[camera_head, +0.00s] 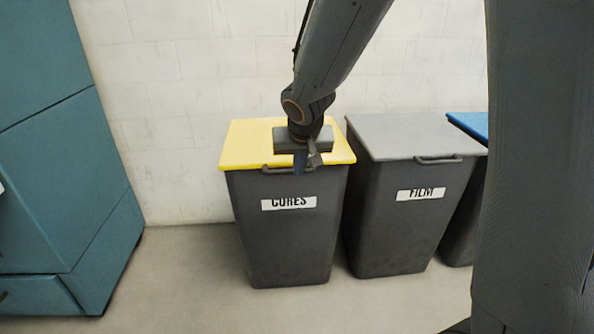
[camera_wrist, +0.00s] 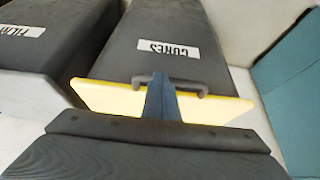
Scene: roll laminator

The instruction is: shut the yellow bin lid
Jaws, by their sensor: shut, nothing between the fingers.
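The yellow lid (camera_head: 245,142) lies flat over the top of the dark grey bin (camera_head: 285,245) labelled CORES, and no gap at its front edge shows. It also shows in the wrist view (camera_wrist: 105,97), with the bin's label beyond it. A dark handle (camera_head: 268,170) is at the lid's front edge, and it shows in the wrist view too (camera_wrist: 200,88). My gripper (camera_head: 301,168) is shut and empty, over the front of the lid by the handle. In the wrist view its fingers (camera_wrist: 160,90) overlap the handle; I cannot tell whether they touch it.
A grey-lidded bin (camera_head: 415,140) labelled FILM stands close on the right, with a blue-lidded bin (camera_head: 470,122) partly hidden beyond it. A teal cabinet (camera_head: 60,180) stands at the left. A pale wall is behind the bins. The floor between cabinet and bins is clear.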

